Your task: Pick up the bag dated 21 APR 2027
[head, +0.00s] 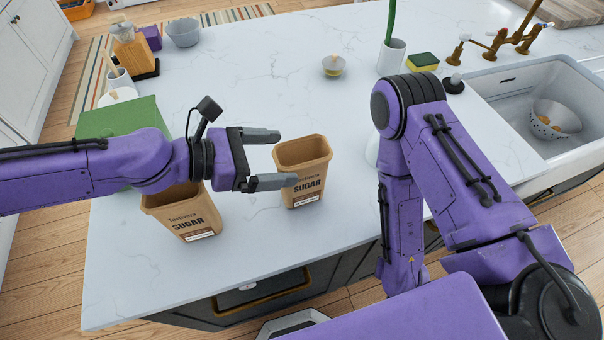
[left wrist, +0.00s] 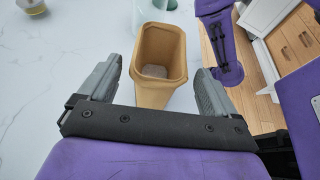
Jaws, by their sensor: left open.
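Two open brown paper bags marked SUGAR stand upright on the white counter in the head view. One bag (head: 303,180) is at the middle, the other bag (head: 183,216) is to its left, partly hidden behind my left arm. Each has a small white label low on its front; the dates are too small to read. My left gripper (head: 279,158) is open, its fingers pointing right at the middle bag. In the left wrist view a bag (left wrist: 158,60) stands ahead between the open fingers (left wrist: 158,85), not gripped. My right gripper is not in view.
A green mat (head: 122,118) lies at the left. A small bowl (head: 333,66), a white cup (head: 391,57) and a sponge (head: 423,62) stand toward the back. The sink (head: 500,88) is at the right. My right arm stands right of the bags.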

